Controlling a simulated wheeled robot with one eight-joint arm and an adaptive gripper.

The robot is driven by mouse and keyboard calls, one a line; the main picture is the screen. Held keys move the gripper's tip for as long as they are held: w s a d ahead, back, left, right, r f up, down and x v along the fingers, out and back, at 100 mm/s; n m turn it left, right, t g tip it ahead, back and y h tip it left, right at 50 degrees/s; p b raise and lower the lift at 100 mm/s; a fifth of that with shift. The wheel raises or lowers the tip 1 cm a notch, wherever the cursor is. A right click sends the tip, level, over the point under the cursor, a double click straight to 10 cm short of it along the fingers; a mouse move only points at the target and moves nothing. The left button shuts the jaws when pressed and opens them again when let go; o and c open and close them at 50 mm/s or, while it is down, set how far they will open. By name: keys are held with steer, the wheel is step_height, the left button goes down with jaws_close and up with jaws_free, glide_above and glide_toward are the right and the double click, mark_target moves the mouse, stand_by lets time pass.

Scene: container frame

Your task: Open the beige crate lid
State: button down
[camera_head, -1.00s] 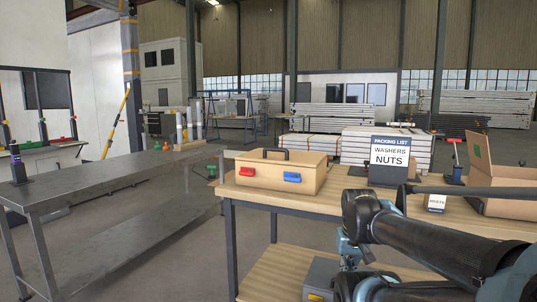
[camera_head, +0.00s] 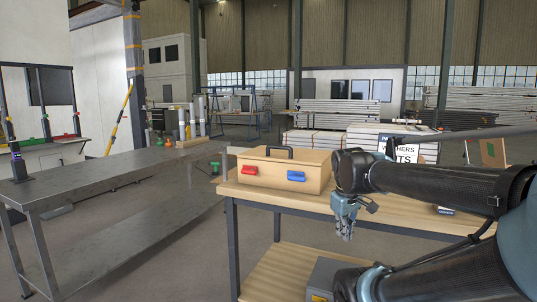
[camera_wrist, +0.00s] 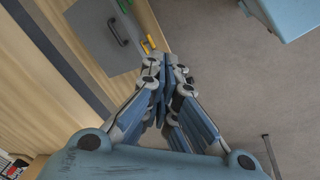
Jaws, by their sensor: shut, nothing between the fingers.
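The beige crate (camera_head: 262,172) stands on the wooden table in the head view, with a red latch (camera_head: 249,170) and a blue latch (camera_head: 296,176) on its front. Its lid (camera_head: 300,157) lies flat and closed, with a dark handle (camera_head: 280,149) on top. My gripper (camera_head: 346,235) hangs to the right of the crate and lower, in front of the table edge, apart from the crate. In the wrist view my gripper (camera_wrist: 166,60) has its fingers together and holds nothing. The crate does not show in the wrist view.
The wooden table (camera_head: 262,195) has a lower shelf bearing a grey box (camera_head: 327,277), also in the wrist view (camera_wrist: 103,35). A long grey metal bench (camera_head: 95,185) stands to the left.

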steer(key=w+a+r+n, duration=0.4)
steer(key=w+r+n, duration=0.3)
steer(key=w+r, duration=0.2)
steer(key=n+t+h, duration=0.2)
steer(key=n+t, duration=0.2)
steer(key=n, duration=1.5)
glide_toward(271, 157)
steer(key=x, duration=0.5)
steer(key=shift+d+f, duration=0.25)
steer(key=shift+f, duration=0.05)
steer(key=shift+a+r, duration=0.1)
